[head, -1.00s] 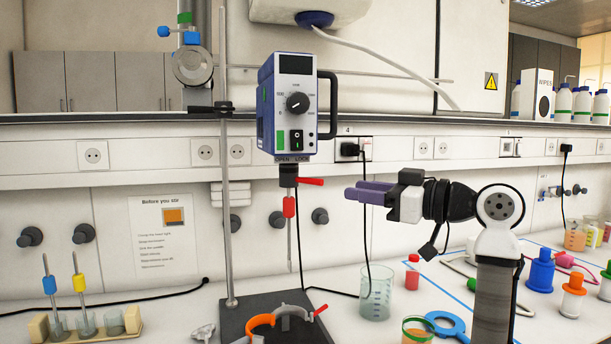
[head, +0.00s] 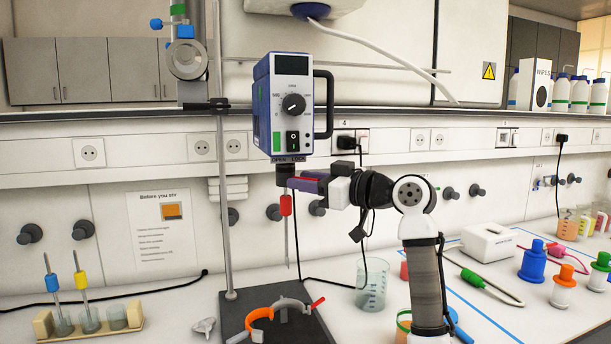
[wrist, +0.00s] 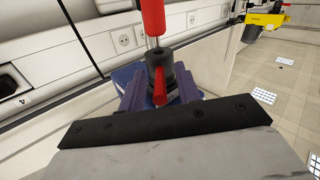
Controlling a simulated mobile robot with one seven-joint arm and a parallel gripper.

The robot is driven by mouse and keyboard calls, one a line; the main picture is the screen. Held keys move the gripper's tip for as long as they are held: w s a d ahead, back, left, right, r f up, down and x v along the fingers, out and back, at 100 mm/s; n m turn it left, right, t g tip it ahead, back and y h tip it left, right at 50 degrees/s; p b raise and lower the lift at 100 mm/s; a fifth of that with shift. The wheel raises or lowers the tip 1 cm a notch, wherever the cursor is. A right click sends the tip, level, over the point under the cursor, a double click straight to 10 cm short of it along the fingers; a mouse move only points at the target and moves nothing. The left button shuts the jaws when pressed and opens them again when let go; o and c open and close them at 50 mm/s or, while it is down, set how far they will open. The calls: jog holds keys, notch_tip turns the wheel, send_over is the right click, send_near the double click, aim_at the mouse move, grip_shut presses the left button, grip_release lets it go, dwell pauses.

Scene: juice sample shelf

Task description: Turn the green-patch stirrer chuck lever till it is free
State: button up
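The stirrer (head: 290,95) is a blue and white box with a black dial, a switch and a green patch (head: 276,141) at its lower front. Its dark chuck (head: 283,172) hangs below the words OPEN and LOCK. In the wrist view the red chuck lever (wrist: 160,88) points toward the camera from the dark chuck (wrist: 160,68). My gripper (head: 298,183) is at the chuck; in the wrist view its purple fingers (wrist: 160,95) stand on either side of the lever, with gaps visible. The head view shows little of the lever. A red-sleeved shaft (head: 286,205) hangs below the chuck.
A thin upright stand rod (head: 226,240) is left of the stirrer. A glass beaker (head: 372,290) stands beneath my arm. A rack of stirring rods (head: 85,325) stands at left.

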jog(key=shift+w+a, duration=0.15)
jog(key=shift+a, duration=0.05)
grip_shut()
